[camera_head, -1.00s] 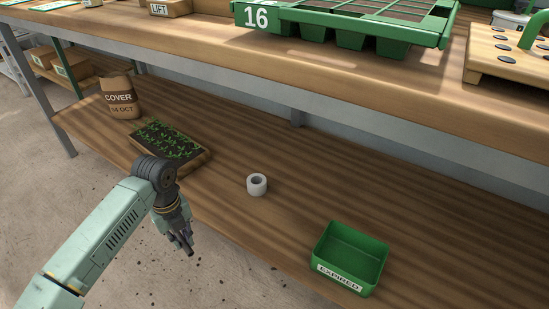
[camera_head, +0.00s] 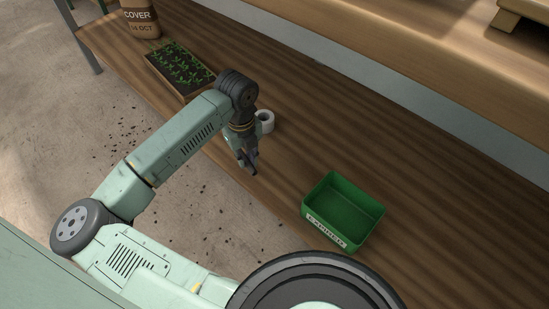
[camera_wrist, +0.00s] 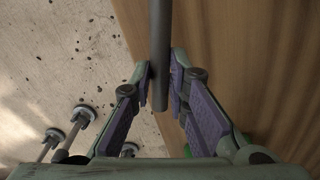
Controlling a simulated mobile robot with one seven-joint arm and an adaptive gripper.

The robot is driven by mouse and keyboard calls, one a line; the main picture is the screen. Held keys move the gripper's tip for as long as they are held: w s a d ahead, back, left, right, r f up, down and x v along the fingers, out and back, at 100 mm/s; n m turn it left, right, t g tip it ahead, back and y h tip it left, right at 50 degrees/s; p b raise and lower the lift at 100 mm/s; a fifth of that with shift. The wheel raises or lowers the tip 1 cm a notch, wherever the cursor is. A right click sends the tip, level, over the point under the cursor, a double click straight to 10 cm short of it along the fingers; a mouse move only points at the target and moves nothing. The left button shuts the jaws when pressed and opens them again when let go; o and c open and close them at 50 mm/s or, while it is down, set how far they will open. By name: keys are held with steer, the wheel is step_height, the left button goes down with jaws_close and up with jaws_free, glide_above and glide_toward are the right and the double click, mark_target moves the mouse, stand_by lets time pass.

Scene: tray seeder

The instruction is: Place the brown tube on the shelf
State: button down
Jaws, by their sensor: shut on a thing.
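A dark, slim tube (camera_wrist: 160,45), looking grey-brown in this light, stands between the purple-padded fingers of my gripper (camera_wrist: 164,78) in the wrist view. The fingers are shut on it, and its far end runs out of the top of the picture. In the head view my gripper (camera_head: 249,166) points down near the front edge of the low wooden shelf (camera_head: 310,140). The tube cannot be made out clearly there. The shelf's wood (camera_wrist: 245,60) fills the right of the wrist view, with floor to the left.
A green box (camera_head: 327,229) labelled EXPIRED stands on the shelf, right of my gripper. A white roll (camera_head: 265,120) sits just behind the gripper. A seedling tray (camera_head: 178,68) and a COVER bag (camera_head: 140,18) are farther left. Bare shelf lies behind the box.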

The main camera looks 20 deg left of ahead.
glide_above(274, 174)
steer(key=shift+w+f, duration=0.1)
steer(key=shift+f, duration=0.3)
steer(key=shift+f+b, duration=0.55)
steer(key=shift+f, duration=1.15)
steer(key=shift+f, duration=0.25)
steer(key=c, duration=1.6)
jaws_free()
steer(key=shift+r, duration=0.1)
steer(key=shift+o, duration=0.2)
step_height(274, 174, up, 12)
steer(key=p, duration=0.2)
steer(key=shift+r+p, duration=0.15)
steer(key=shift+p, duration=0.15)
